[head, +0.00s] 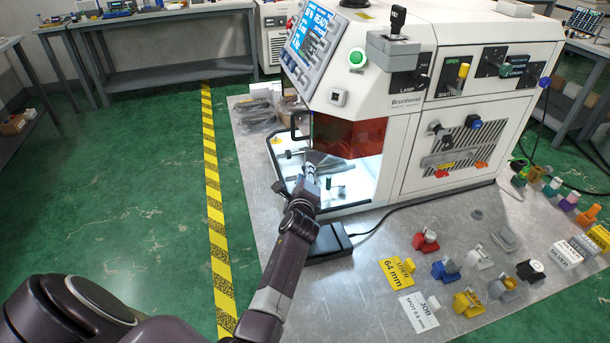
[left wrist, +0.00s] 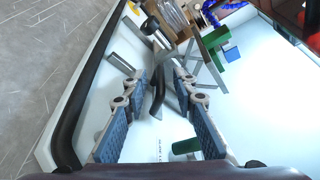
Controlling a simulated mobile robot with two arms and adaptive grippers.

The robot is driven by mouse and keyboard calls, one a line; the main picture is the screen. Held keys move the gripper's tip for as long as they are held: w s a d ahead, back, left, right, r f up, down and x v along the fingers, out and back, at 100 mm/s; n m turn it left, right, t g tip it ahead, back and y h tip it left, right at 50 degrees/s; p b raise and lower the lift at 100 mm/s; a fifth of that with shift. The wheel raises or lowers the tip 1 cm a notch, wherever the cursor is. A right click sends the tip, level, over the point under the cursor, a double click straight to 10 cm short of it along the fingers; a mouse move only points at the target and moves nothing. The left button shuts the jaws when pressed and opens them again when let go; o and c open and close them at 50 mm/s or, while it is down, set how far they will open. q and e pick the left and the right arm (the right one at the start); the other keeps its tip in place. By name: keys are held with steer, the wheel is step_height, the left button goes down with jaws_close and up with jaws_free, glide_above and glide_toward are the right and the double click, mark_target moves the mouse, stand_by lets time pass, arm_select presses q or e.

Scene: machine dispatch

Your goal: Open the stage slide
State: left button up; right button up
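The white machine (head: 400,130) stands on a metal-topped table, with a lit chamber under a red see-through shield (head: 348,135). My left gripper (head: 308,170) reaches into the chamber's front opening. In the left wrist view its two blue-padded fingers (left wrist: 160,78) are apart. A dark curved bar (left wrist: 157,95), possibly the slide's handle, shows between and beyond the fingers; I cannot tell whether they touch it. Grey metal parts (head: 325,160) lie beside the gripper in the chamber, partly hidden by it. Which part is the stage slide is unclear. My right gripper is not in view.
Several coloured fixtures (head: 470,300) and label cards (head: 397,271) stand at the table's front right. Wrapped items (head: 257,108) lie left of the machine. Green floor at left is clear.

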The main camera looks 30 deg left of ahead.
arm_select(q)
steer(key=shift+c, duration=0.4)
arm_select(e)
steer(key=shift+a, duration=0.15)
arm_select(q)
jaws_close()
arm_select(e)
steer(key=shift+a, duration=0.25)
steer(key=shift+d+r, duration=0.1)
arm_select(q)
steer(key=shift+s+a+r+p, duration=0.1)
steer(key=shift+s+a+p, duration=0.1)
steer(key=shift+a+p, duration=0.1)
steer(key=s+a+p, duration=0.1)
steer(key=s+a, duration=0.2)
steer(key=s+a+p, duration=0.2)
steer(key=s, duration=0.2)
steer(key=s+a+p, duration=0.2)
steer(key=s+a, duration=0.1)
steer(key=shift+s+a, duration=0.15)
steer(key=shift+a, duration=0.2)
steer(key=shift+s+a, duration=0.45)
steer(key=shift+s, duration=0.15)
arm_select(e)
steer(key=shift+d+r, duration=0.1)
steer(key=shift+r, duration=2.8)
